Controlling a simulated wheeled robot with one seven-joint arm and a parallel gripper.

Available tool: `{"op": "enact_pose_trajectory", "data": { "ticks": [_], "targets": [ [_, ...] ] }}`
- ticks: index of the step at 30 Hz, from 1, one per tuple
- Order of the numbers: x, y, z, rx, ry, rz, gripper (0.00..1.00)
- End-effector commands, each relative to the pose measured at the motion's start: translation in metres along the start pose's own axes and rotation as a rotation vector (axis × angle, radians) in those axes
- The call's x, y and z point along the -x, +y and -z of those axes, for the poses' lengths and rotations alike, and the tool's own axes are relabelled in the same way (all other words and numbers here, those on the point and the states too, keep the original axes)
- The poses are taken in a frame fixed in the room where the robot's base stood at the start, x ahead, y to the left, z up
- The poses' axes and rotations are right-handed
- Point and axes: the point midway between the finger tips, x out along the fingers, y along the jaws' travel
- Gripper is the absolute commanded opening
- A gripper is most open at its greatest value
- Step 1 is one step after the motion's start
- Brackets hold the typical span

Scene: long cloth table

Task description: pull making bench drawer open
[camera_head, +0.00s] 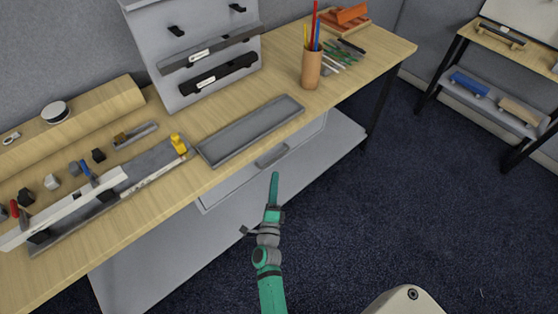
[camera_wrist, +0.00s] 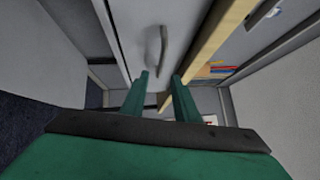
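The making bench (camera_head: 375,62) is a long wooden-topped table. Its pale grey drawer (camera_head: 235,186) sits under the front edge, with a grey bar handle (camera_head: 272,156) on its front. No clear gap shows around the drawer front. My green gripper (camera_head: 275,176) points at the handle from just in front of the drawer. In the wrist view my gripper (camera_wrist: 160,76) has its two fingers apart with nothing held between them. The handle (camera_wrist: 163,48) shows just beyond the fingertips, in line with the gap. I cannot tell whether a finger touches it.
A grey tray (camera_head: 250,130) lies on the bench above the drawer. A cup of pencils (camera_head: 312,68) and several small tools stand nearby. A grey lower shelf (camera_head: 170,255) extends below the drawer. The dark carpet (camera_head: 430,200) to the right is clear.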

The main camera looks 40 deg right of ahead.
Motion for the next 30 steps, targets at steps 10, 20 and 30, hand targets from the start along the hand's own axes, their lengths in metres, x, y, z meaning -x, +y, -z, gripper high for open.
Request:
{"op": "enact_pose_trajectory", "data": {
  "ticks": [10,20,30],
  "targets": [
    [-0.060,-0.001,-0.002,0.001,-0.003,0.001,0.28],
    [-0.085,-0.001,0.006,0.004,0.009,0.002,0.28],
    [-0.085,-0.001,0.006,0.004,0.009,0.002,0.11]
  ]
}}
